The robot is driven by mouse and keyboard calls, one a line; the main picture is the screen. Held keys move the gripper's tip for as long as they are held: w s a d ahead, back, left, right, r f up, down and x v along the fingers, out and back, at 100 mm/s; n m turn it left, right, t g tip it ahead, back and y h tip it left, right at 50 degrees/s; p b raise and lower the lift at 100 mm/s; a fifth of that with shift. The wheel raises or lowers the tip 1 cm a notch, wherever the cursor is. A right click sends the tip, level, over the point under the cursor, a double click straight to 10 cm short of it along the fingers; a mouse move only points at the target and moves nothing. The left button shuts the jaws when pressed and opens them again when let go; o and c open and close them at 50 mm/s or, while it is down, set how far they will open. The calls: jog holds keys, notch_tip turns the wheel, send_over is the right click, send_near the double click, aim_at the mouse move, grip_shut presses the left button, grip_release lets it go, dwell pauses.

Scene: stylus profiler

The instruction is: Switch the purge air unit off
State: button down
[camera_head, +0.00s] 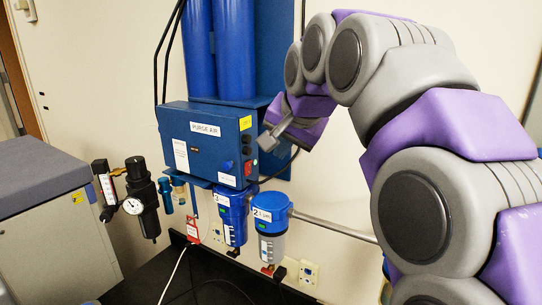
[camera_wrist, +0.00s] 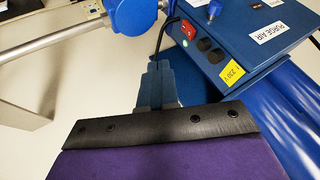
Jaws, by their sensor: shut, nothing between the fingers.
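The purge air unit (camera_head: 180,165) is a blue box mounted on the wall, with a "PURGE AIR" label on its front. Its right-hand side carries two black round knobs and a red switch (camera_head: 248,168) low down. The wrist view shows that side rotated, with the red switch (camera_wrist: 187,29) beside the black knobs (camera_wrist: 210,50) and a yellow "230 V" label. My gripper (camera_head: 266,141) is shut and empty, just right of this side panel. In the wrist view its fingertips (camera_wrist: 159,66) appear apart from the switch. Which way the switch is set cannot be told.
Blue filter canisters (camera_head: 234,215) and a pipe (camera_head: 335,227) are below the unit. A black regulator with a gauge (camera_head: 133,206) is at left. Blue cylinders (camera_head: 233,50) rise above the unit. A grey cabinet (camera_head: 55,235) stands far left. Cables hang nearby.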

aim_at(250, 172)
jog(key=x, duration=0.4)
jog(key=p+x, duration=0.1)
jog(key=x, duration=0.4)
jog(key=shift+w+d+f, duration=0.15)
jog(key=shift+f, duration=0.05)
jog(key=shift+w+r+p, duration=0.1)
jog(key=shift+w+p, duration=0.25)
jog(key=a, duration=0.1)
jog(key=w+a, duration=0.1)
jog(key=a, duration=0.2)
jog(key=shift+w+a+p, duration=0.3)
jog(key=shift+a+p, duration=0.05)
jog(key=shift+a, duration=0.05)
jog(key=shift+s, duration=0.1)
jog(key=shift+d+r, duration=0.35)
jog(key=shift+r, duration=0.05)
jog(key=shift+d+r+p, duration=0.15)
jog(key=shift+r+p, duration=0.2)
jog(key=shift+r, duration=0.15)
